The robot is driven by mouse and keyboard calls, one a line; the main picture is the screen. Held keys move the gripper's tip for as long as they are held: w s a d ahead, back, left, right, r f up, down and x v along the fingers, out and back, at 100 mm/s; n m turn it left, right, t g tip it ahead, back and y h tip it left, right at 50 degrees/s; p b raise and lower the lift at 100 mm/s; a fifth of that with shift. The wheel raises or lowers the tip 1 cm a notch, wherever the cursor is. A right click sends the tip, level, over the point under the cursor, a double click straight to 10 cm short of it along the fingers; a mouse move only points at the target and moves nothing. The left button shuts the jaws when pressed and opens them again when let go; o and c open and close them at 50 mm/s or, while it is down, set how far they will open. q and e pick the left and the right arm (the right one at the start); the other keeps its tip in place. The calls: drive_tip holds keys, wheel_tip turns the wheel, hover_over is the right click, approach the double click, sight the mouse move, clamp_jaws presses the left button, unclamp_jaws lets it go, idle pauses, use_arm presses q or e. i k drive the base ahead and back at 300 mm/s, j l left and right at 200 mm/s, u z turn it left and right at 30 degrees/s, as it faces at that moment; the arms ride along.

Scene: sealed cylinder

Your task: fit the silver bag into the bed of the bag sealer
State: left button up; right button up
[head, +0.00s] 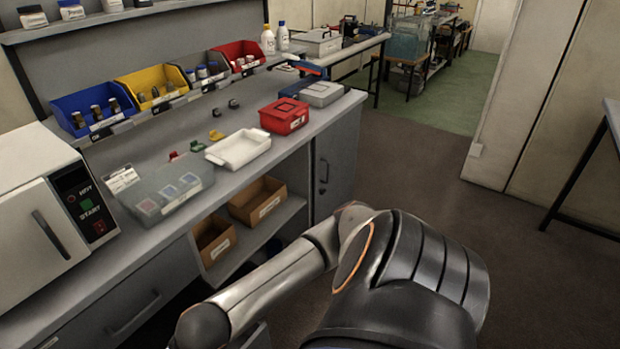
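I cannot make out a silver bag in the head view. I cannot tell for sure which thing is the bag sealer. A low grey box (322,94) with blue parts beside it sits at the far right end of the bench, too small to identify. A dark grey jointed arm of mine crosses the lower middle, its links bending down to the left. Neither of my grippers shows a fingertip in view, so what they hold is hidden.
The bench carries a white oven-like machine (40,215), a clear box (172,207) with labelled packets, a white tray (238,150), a red box (284,116) and small coloured clips. Blue (90,112), yellow (150,88) and red (236,58) bins line the back. Floor at right is free.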

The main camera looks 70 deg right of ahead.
sight(315, 87)
drive_tip(key=k+l, duration=0.1)
drive_tip(key=l, duration=0.7)
drive_tip(key=k+l, duration=0.1)
drive_tip(key=l, duration=1.45)
drive_tip(key=k+l, duration=0.15)
drive_tip(key=l, duration=0.6)
drive_tip(key=k+l, duration=0.1)
drive_tip(key=l, duration=0.7)
drive_tip(key=k+l, duration=0.1)
drive_tip(key=l, duration=0.7)
